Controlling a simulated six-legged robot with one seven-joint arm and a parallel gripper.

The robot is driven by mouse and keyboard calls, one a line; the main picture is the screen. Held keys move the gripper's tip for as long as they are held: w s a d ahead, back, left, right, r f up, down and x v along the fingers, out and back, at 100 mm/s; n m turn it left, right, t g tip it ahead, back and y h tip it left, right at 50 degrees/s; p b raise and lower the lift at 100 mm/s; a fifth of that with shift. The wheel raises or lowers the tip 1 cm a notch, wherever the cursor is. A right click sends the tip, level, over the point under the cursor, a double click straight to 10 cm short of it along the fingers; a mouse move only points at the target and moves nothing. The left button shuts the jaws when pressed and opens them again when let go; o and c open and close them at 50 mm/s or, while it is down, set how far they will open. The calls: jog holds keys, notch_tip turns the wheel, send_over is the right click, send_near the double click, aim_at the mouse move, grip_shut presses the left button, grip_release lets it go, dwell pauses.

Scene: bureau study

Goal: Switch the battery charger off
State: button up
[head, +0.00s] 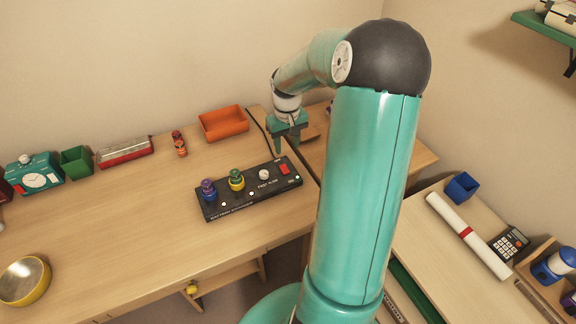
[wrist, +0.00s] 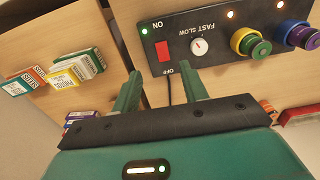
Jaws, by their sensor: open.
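The battery charger (head: 222,208) is a long black panel lying on the wooden desk. Its red rocker switch (head: 284,169) is at the right end, beside a white FAST/SLOW dial (head: 264,174). In the wrist view the red switch (wrist: 162,51) sits between the words ON and OFF, and a green light (wrist: 144,30) glows by ON. Which way the rocker tilts is unclear. My gripper (head: 287,147) is above the panel's switch end, fingers pointing down. In the wrist view my gripper (wrist: 161,74) is open and empty, its fingers apart on either side of the switch's line, not visibly touching it.
Two coloured round pieces (head: 237,180) stand on the charger's left half. A black cable (head: 259,132) runs behind it. The desk front is mostly clear.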

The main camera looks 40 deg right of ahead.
aim_at(286, 172)
notch_tip(286, 172, down, 11)
jog(key=shift+w+a+r, duration=0.1)
jog(key=shift+r, duration=0.05)
